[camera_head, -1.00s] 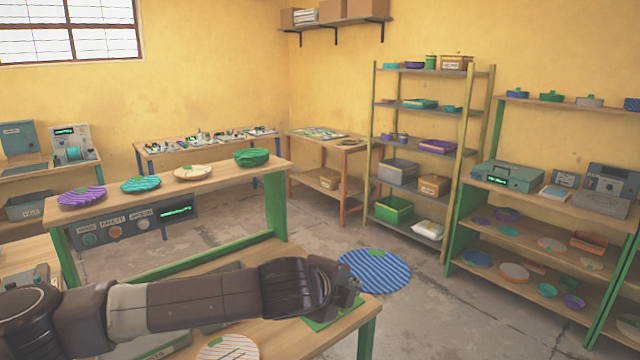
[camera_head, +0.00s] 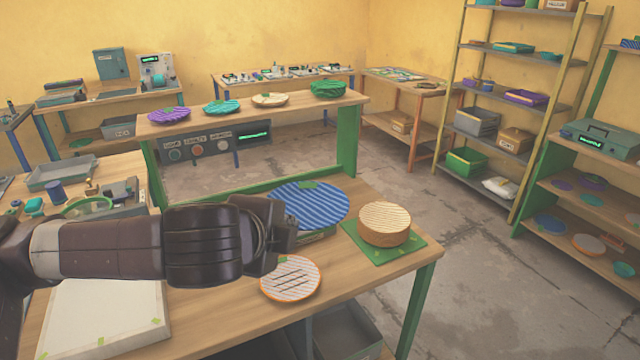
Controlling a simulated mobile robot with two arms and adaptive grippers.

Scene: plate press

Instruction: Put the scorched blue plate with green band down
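The blue striped plate (camera_head: 305,210) has a green mark on its far edge. It is over the middle of the front workbench (camera_head: 215,316), above a low grey block with a green mark (camera_head: 318,236). I cannot tell whether the plate touches the block. My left gripper (camera_head: 284,232) is at the plate's near left edge and seems shut on it, with the fingertips partly hidden. My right gripper is not in view.
A white plate with an orange rim and dark stripes (camera_head: 291,289) lies in front. A tan stack (camera_head: 385,225) stands on a green mat (camera_head: 408,250) to the right. A white board (camera_head: 105,318) lies left. A raised shelf with several plates (camera_head: 240,117) runs behind.

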